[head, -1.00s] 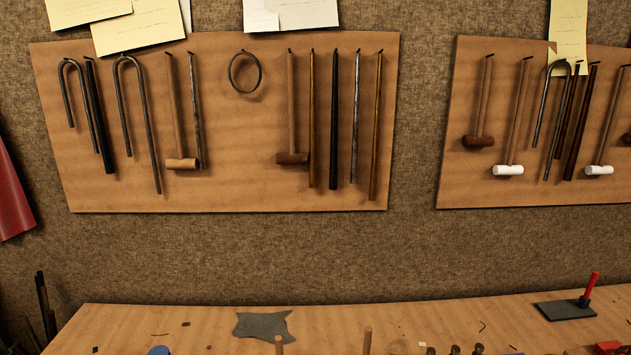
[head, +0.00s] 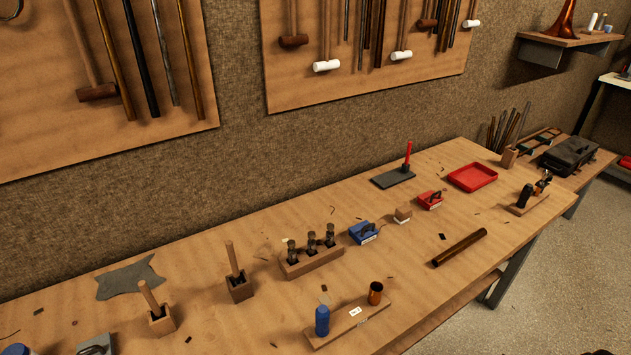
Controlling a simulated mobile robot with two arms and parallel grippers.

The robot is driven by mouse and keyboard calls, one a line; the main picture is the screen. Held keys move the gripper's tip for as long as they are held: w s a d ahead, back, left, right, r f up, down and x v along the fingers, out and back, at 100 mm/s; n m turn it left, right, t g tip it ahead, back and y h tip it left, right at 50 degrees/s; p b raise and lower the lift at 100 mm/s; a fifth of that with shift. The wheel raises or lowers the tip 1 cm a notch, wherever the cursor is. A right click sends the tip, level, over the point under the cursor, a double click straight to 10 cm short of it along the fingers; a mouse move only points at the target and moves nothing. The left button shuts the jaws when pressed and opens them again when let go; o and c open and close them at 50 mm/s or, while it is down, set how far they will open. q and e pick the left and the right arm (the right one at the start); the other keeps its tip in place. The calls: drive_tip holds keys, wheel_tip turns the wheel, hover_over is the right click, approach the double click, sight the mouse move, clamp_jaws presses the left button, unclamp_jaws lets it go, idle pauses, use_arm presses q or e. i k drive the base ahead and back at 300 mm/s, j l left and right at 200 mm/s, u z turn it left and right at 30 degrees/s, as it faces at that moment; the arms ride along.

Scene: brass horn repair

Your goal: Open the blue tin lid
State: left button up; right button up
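A small blue box-shaped tin (head: 356,236) with a dark handle-like part on top and a pale label on its front stands mid-bench. It looks closed, but it is too small to tell for sure. A similar red one (head: 430,201) stands farther right. A rounded blue thing (head: 15,349) is cut off at the bottom left corner; I cannot tell what it is. Neither of my grippers is in view.
A wooden rack with several dark-topped jars (head: 312,262) stands just left of the blue tin. In front is a board (head: 345,322) with a blue bottle and a copper cup. A brown rod (head: 460,247) lies to the right. A red tray (head: 472,177) sits farther back.

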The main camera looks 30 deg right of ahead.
sight(362, 231)
drive_tip(key=z, duration=1.15)
drive_tip(key=k+l, duration=0.05)
